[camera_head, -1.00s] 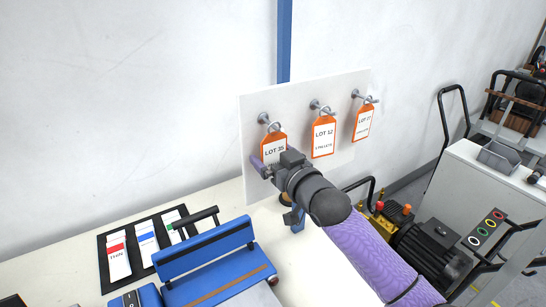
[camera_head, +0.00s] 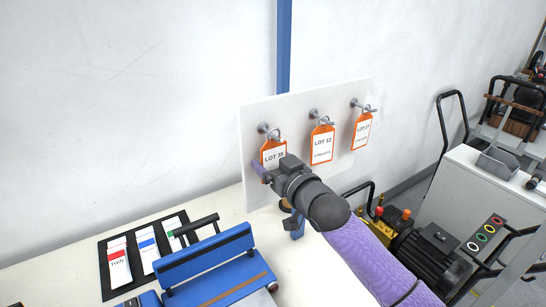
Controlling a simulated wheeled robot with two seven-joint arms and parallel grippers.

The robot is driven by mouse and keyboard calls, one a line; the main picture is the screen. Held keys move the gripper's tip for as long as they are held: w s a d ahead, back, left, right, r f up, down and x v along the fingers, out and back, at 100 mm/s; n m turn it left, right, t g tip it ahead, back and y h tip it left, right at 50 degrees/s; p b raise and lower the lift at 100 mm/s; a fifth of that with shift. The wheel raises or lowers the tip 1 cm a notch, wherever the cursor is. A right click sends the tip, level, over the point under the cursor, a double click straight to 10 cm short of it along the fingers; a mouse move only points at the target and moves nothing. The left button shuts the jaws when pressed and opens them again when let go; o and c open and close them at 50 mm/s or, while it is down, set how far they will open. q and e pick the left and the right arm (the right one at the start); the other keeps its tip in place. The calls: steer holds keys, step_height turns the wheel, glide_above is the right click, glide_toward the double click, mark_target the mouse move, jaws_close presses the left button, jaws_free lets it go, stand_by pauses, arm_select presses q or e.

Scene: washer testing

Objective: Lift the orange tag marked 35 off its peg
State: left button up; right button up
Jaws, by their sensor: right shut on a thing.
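The orange tag marked LOT 35 (camera_head: 274,151) is at the left end of the white peg board (camera_head: 254,116), its ring up at the left peg (camera_head: 265,128). My right gripper (camera_head: 267,172) is shut on the lower part of this tag and hides that part. I cannot tell whether the ring is still around the peg. The orange tag LOT 12 (camera_head: 322,145) hangs from the middle peg (camera_head: 315,114), and the orange tag LOT 27 (camera_head: 362,132) hangs from the right peg (camera_head: 356,103). My left gripper is not in view.
A blue device (camera_head: 206,264) with a black handle stands on the pale bench (camera_head: 60,265). A black holder (camera_head: 105,268) with several cards lies beside it. A yellow and black machine (camera_head: 425,245) and a grey cabinet (camera_head: 456,184) stand at the right. The wall closes off the back.

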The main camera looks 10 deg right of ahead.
mark_target(275, 159)
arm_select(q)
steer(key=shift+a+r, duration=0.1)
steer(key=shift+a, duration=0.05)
arm_select(e)
steer(key=shift+r, duration=0.25)
steer(key=shift+s+d+r+p, duration=0.1)
steer(key=shift+s+p, duration=0.1)
steer(key=shift+p, duration=0.25)
steer(key=shift+s+d+p, duration=0.1)
steer(key=shift+s+p, duration=0.2)
steer(key=shift+c, duration=0.5)
steer(key=shift+s+d+r, duration=0.1)
steer(key=shift+s, duration=0.2)
steer(key=shift+s+d+p, duration=0.1)
steer(key=shift+s+p, duration=0.15)
steer(key=shift+p, duration=0.25)
steer(key=shift+c, duration=0.6)
steer(key=shift+p+v, duration=0.5)
steer(key=shift+v, duration=0.3)
steer(key=shift+p+v, duration=0.85)
steer(key=shift+v, duration=0.25)
arm_select(q)
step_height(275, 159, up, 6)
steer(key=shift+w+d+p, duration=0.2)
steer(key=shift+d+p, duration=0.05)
steer(key=shift+p, duration=0.2)
arm_select(e)
steer(key=shift+s+d, duration=0.25)
steer(key=shift+s, duration=0.45)
